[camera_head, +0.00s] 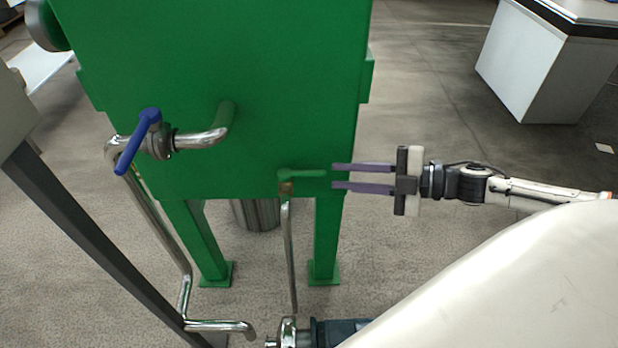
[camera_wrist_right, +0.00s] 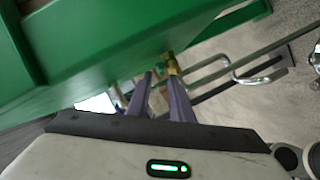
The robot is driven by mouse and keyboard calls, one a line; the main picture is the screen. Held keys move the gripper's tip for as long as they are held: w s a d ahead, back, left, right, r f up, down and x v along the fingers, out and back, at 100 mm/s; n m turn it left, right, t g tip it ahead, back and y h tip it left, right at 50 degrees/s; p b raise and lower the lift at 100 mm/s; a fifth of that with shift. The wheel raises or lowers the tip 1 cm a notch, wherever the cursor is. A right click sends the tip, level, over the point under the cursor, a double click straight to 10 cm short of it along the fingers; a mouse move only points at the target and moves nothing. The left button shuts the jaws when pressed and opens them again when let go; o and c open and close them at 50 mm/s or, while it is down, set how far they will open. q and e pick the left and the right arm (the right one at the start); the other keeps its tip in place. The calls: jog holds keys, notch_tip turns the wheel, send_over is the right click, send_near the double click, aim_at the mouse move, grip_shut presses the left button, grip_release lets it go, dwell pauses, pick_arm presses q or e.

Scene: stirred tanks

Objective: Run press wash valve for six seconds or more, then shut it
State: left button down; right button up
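A small valve (camera_head: 287,188) with a green lever (camera_head: 304,174) sits low on the front of the green press body (camera_head: 230,80), atop a thin pipe. The lever points right, about level. My right gripper (camera_head: 333,176), with purple fingers, is open just right of the lever's free end, the end in line with the gap. I cannot tell whether they touch. In the right wrist view the fingers (camera_wrist_right: 161,76) are apart, and the brassy valve body (camera_wrist_right: 172,63) shows beyond their tips. A second valve with a blue handle (camera_head: 140,140) is at the left. My left gripper is out of view.
Steel pipes (camera_head: 165,225) run down at the left beside a dark post (camera_head: 80,240). Green legs (camera_head: 326,240) stand under the press. A white cabinet (camera_head: 545,65) is far right.

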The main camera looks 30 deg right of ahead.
aim_at(316, 174)
jog(key=shift+b+x, duration=1.45)
jog(key=shift+x, duration=2.8)
grip_shut()
